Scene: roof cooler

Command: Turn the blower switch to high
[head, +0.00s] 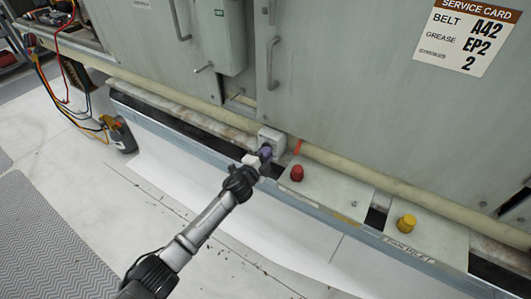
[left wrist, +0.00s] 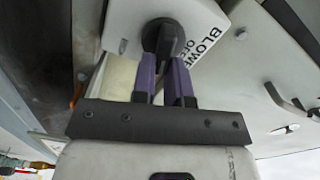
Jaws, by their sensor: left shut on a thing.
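The blower switch is a black knob (left wrist: 163,38) on a pale plate (left wrist: 125,22) in the left wrist view. The plate's lettering is partly hidden; "BLOWE" and part of "OFF" show. My left gripper (left wrist: 165,70) has purple fingers closed on the knob's black handle. In the head view the switch box (head: 272,138) is on the low ledge of the cabinet, and my left gripper (head: 264,154) is against its front. The gripper hides the knob there. Which setting the knob points to cannot be told. My right gripper is not in view.
A red knob (head: 297,173) and a yellow knob (head: 406,223) stand on plates to the right of the switch. A pale pipe (head: 345,166) runs along the cabinet base. The floor in front is clear.

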